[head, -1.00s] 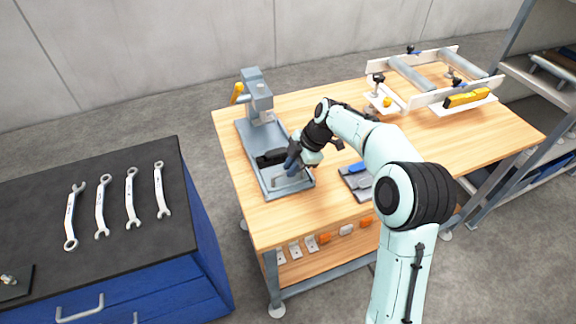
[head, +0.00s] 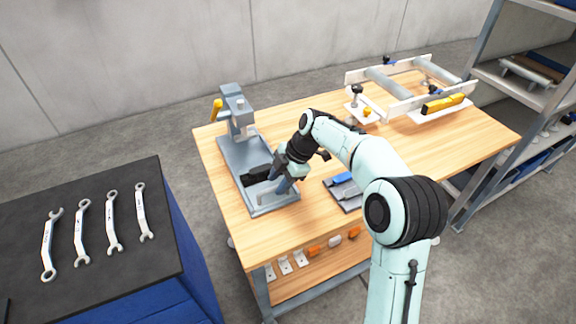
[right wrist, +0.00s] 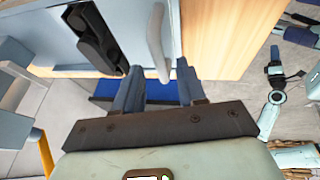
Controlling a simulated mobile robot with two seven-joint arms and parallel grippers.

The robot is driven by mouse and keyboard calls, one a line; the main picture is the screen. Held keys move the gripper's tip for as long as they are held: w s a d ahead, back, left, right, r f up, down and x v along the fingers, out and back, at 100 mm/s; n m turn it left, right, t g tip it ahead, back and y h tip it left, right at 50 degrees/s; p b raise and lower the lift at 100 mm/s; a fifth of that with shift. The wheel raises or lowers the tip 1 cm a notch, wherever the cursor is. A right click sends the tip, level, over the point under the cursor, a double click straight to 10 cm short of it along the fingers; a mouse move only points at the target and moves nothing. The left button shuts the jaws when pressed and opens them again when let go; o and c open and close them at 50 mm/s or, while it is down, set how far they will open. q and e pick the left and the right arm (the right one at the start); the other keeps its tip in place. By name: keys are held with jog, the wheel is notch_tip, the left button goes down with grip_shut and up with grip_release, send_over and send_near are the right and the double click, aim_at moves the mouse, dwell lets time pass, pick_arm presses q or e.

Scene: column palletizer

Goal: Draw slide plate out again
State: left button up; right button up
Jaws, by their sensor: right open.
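The slide plate (right wrist: 138,22) is a flat grey plate in the grey base of the press (head: 241,150), at the table's left side. A pale bar handle (right wrist: 157,38) stands on it, and its near end lies between my right fingertips in the right wrist view. A black block (head: 256,180) sits on the plate beside the handle. My right gripper (right wrist: 158,70) is open, with a finger on each side of the handle's end and visible gaps. My left gripper is out of view.
A grey tray with a blue piece (head: 343,178) lies right of the press. A white frame with rollers (head: 410,85) stands at the back right of the wooden table (head: 310,222). A dark-topped blue cabinet (head: 100,260) holding several wrenches is at left.

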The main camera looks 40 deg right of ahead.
jog(key=p+v, duration=0.1)
jog(key=v, duration=1.1)
jog(key=shift+r, duration=0.15)
jog(key=shift+s, duration=0.1)
